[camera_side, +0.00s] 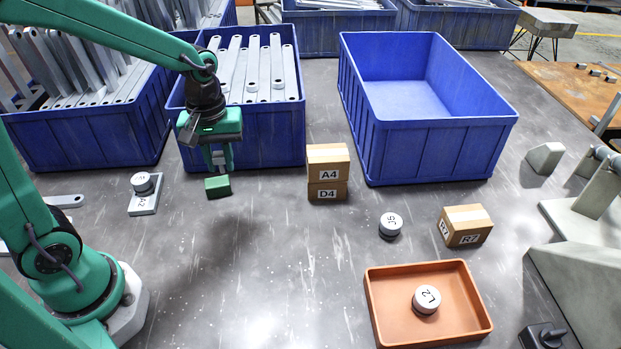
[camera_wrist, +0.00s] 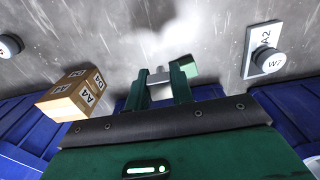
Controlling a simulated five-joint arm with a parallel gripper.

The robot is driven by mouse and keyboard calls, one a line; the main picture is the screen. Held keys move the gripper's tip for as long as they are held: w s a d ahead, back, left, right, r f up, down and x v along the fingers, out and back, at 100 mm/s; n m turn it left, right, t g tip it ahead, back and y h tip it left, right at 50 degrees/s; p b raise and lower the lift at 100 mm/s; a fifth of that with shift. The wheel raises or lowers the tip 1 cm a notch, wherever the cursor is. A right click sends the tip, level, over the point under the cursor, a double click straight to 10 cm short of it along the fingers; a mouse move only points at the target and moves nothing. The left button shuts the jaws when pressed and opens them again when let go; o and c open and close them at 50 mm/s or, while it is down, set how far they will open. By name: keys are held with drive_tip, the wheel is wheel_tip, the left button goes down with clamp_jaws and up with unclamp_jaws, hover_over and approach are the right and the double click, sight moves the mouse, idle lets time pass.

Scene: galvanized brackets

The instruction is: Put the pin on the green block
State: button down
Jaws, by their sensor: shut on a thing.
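My gripper (camera_side: 219,160) hangs over the table in front of the middle blue bin and points down. In the wrist view my gripper (camera_wrist: 163,88) has its two fingers shut on a small grey metal piece, which looks like the pin (camera_wrist: 160,76). The fingers hide part of it. The green block (camera_side: 217,186) is just below the fingertips in the side view. It also shows in the wrist view (camera_wrist: 189,65), close beside the right finger. I cannot tell whether the pin touches the block.
A plate (camera_side: 146,206) bearing a round weight (camera_side: 142,182) lies to the left. A weight marked J5 (camera_side: 390,225), another carton (camera_side: 465,226) and an orange tray (camera_side: 376,304) lie further right.

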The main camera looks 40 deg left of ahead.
hover_over(217, 182)
wheel_tip(217, 182, down, 5)
drive_tip(key=shift+r, duration=0.1)
drive_tip(key=shift+f, duration=2.05)
drive_tip(key=shift+f, duration=0.15)
drive_tip(key=c, duration=1.2)
unclamp_jaws()
wheel_tip(217, 182, up, 12)
drive_tip(key=shift+s, duration=0.2)
drive_tip(key=shift+d+r, duration=0.15)
drive_tip(key=shift+r, duration=0.1)
